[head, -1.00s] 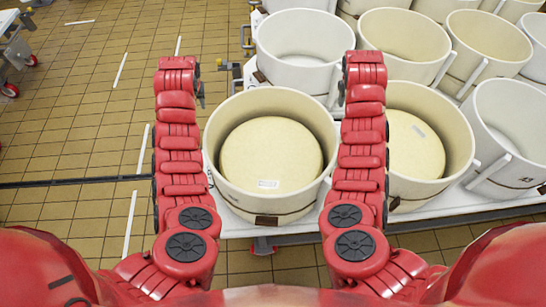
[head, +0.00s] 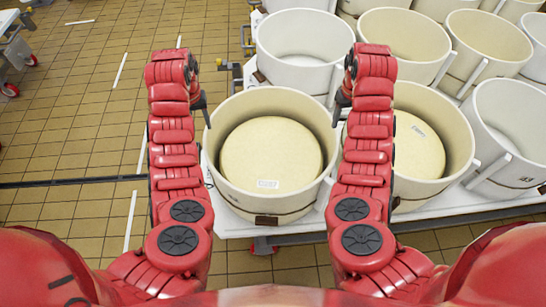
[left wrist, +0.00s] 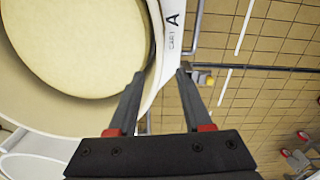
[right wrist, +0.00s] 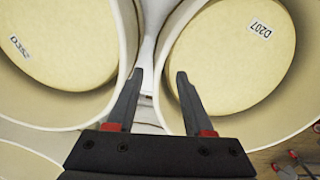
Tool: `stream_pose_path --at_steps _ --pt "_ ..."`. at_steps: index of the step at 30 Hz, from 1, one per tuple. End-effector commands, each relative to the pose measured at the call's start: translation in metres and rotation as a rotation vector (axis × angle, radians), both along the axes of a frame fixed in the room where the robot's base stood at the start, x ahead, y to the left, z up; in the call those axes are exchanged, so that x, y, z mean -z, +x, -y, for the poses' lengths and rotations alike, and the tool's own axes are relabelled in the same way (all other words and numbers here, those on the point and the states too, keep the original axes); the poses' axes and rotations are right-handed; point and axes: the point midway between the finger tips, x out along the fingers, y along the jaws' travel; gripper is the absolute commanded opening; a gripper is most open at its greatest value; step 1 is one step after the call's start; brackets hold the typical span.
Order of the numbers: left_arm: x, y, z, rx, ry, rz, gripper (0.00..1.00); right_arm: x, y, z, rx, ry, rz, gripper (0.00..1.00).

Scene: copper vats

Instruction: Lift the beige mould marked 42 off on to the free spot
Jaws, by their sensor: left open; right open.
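A beige round mould (head: 268,101) with a pale cheese (head: 272,150) inside stands at the cart's front left corner. A dark plate (head: 266,220) is on its front; I cannot read a number there. Contact is unclear. I cannot identify the free spot.
A second beige mould (head: 457,130) with a cheese stands close on the right. Empty white and cream moulds (head: 305,40) crowd the cart behind and to the right. The cart's white deck (head: 236,229) shows in front. Tiled floor (head: 85,120) is open to the left.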

Motion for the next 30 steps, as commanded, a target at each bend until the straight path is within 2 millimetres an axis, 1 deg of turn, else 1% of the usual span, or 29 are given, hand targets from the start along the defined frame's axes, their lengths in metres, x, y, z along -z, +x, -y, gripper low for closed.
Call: stream_pose_path --at_steps 3,6,14,21,24,27,30 --pt "0.017 0.000 -0.001 0.000 -0.001 0.002 0.50 0.017 0.000 0.001 -0.001 -0.001 0.001 0.52" --pt "0.027 0.001 0.002 0.001 -0.005 0.003 0.50 0.029 0.000 0.000 -0.001 0.002 0.000 0.52" --pt "0.050 0.000 0.001 -0.001 -0.003 0.002 0.50 0.050 0.000 0.000 0.001 0.005 0.002 0.52" --pt "0.096 0.000 0.002 -0.001 -0.004 0.000 0.50 0.097 0.000 -0.002 0.001 0.005 -0.002 0.52" --pt "0.113 -0.001 0.001 -0.001 -0.003 0.000 0.50 0.113 0.000 -0.001 -0.001 0.003 -0.001 0.52" --pt "0.123 -0.001 0.000 -0.004 -0.005 -0.003 0.50 0.123 0.000 -0.001 0.001 0.003 -0.001 0.52" --pt "0.130 0.001 0.001 -0.003 -0.004 0.004 0.50 0.130 0.001 -0.001 0.001 0.002 0.002 0.52"
